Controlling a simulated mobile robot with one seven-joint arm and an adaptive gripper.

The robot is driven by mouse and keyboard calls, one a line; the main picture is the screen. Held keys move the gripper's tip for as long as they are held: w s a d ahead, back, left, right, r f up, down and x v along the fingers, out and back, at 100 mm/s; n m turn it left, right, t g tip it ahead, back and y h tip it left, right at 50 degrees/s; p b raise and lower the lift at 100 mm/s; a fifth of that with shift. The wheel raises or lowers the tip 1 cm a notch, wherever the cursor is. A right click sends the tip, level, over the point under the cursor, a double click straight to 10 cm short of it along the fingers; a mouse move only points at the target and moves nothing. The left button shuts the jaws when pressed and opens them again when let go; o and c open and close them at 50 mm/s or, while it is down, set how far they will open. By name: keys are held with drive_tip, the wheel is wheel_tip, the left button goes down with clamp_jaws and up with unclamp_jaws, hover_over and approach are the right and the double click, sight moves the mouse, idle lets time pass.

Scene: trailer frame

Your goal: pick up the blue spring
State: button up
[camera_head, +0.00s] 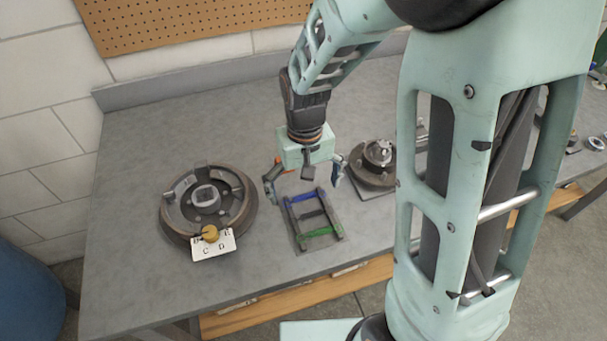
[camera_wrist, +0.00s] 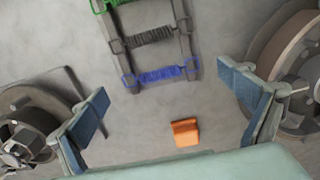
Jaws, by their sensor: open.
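The blue spring (camera_wrist: 160,74) is stretched across a small dark frame (camera_wrist: 190,50) in the wrist view, the nearest of three springs to my gripper. In the head view the blue spring (camera_head: 303,197) lies at the back end of the frame (camera_head: 318,247). My gripper (camera_head: 305,186) is open and empty above the table, over the back end of the frame. In the wrist view its two fingers (camera_wrist: 170,112) are spread wide, with the blue spring ahead between them and apart from them.
A grey spring (camera_wrist: 152,36) and a green spring (camera_head: 321,232) share the frame. An orange block (camera_wrist: 185,132) lies near my fingers. A brake drum (camera_head: 240,205) with a lettered card (camera_head: 214,246) stands left; a hub (camera_head: 372,172) stands right. Bare table (camera_head: 270,285) lies in front.

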drive_tip(key=shift+f, duration=0.35)
drive_tip(key=shift+c, duration=0.2)
drive_tip(key=c, duration=2)
